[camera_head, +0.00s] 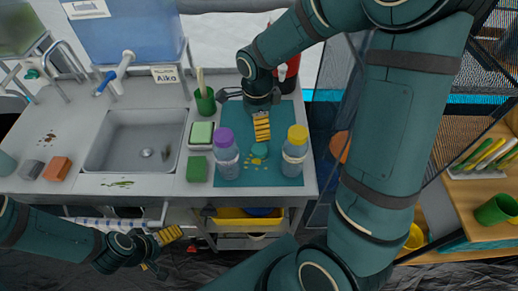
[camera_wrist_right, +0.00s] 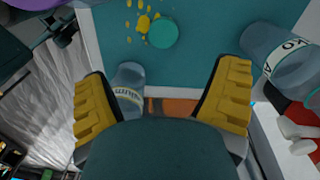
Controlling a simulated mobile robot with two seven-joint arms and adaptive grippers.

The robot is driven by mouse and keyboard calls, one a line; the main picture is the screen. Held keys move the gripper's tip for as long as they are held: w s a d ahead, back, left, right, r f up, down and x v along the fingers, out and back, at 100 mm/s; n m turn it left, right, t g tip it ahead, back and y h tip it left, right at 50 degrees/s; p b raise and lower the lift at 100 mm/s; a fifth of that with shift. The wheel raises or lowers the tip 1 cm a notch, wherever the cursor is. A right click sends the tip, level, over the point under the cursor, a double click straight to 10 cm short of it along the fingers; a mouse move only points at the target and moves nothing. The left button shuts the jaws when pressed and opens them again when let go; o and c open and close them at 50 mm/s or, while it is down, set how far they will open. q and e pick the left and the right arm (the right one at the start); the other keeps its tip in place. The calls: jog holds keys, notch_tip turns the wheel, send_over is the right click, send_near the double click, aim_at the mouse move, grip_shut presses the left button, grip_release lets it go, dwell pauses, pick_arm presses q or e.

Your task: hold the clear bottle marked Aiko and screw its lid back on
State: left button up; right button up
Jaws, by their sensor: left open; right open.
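A loose teal lid (camera_head: 259,150) lies flat on the teal mat; it also shows in the right wrist view (camera_wrist_right: 162,33). A clear, bluish bottle (camera_wrist_right: 280,52) stands at the right of the wrist view; its label is only partly readable, so I cannot confirm Aiko. My right arm hides it in the head view. A yellow-lidded bottle (camera_head: 294,155) and a purple-lidded bottle (camera_head: 226,160) stand on the mat. My right gripper (camera_head: 262,128) is open and empty above the mat. My left gripper (camera_head: 166,250) is open and empty in front of the counter.
The sink (camera_head: 108,143) is left of the mat. A sponge dish (camera_head: 201,133), a green sponge (camera_head: 197,169) and a green cup (camera_head: 205,102) stand between them. A red container (camera_head: 292,69) is behind my right arm. Yellow splashes (camera_wrist_right: 143,23) mark the mat beside the lid.

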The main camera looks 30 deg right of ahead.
jog(key=b, duration=0.1)
send_over(258, 149)
jog(key=f, duration=0.7)
jog(key=shift+s+a+f, duration=0.15)
jog(key=shift+a+f, duration=0.05)
jog(key=shift+f, duration=0.15)
jog(key=f+b, duration=0.1)
jog(key=f, duration=0.4)
jog(key=shift+d+f, duration=0.1)
jog(key=shift+d, duration=0.1)
jog(key=c, duration=0.8)
